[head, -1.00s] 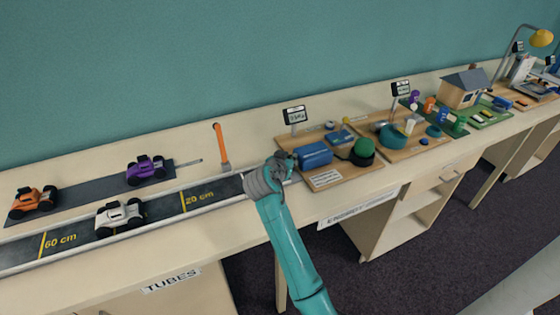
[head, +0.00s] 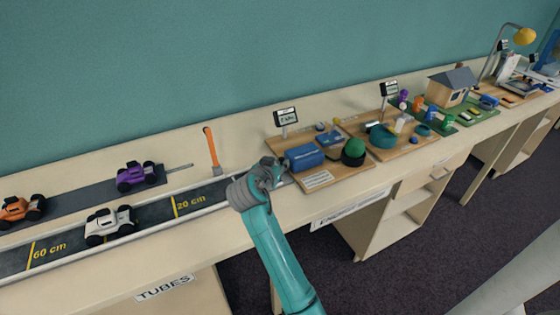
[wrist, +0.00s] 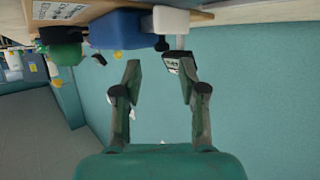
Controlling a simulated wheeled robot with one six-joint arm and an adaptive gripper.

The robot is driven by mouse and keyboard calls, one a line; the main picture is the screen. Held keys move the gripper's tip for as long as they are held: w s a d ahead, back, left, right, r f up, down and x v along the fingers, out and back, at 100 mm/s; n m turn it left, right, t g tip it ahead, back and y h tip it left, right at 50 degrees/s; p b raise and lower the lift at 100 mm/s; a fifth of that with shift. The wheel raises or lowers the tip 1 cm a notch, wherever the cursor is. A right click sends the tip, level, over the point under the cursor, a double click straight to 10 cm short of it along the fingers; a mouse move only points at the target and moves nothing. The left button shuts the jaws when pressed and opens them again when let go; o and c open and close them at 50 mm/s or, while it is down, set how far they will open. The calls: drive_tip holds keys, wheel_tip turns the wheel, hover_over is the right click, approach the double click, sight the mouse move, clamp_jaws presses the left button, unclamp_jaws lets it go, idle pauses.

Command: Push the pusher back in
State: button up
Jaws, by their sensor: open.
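No part is clearly marked as the pusher. My gripper (head: 276,172) is by the right end of the track, close left of a blue block (head: 303,157). In the wrist view my gripper (wrist: 160,75) is open and empty, its fingers apart. Beyond the fingertips are the blue block (wrist: 118,29), a white block (wrist: 171,20), a small dark knob (wrist: 162,44) and a short grey post (wrist: 180,42). I see no contact with them.
The black track (head: 151,214) holds a white car (head: 110,225). A purple car (head: 137,176) and an orange stick (head: 212,148) stand behind it.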

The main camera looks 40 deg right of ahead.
drive_tip(key=v, duration=0.7)
drive_tip(key=shift+s+a, duration=0.15)
drive_tip(key=shift+a, duration=0.15)
drive_tip(key=shift+r, duration=0.1)
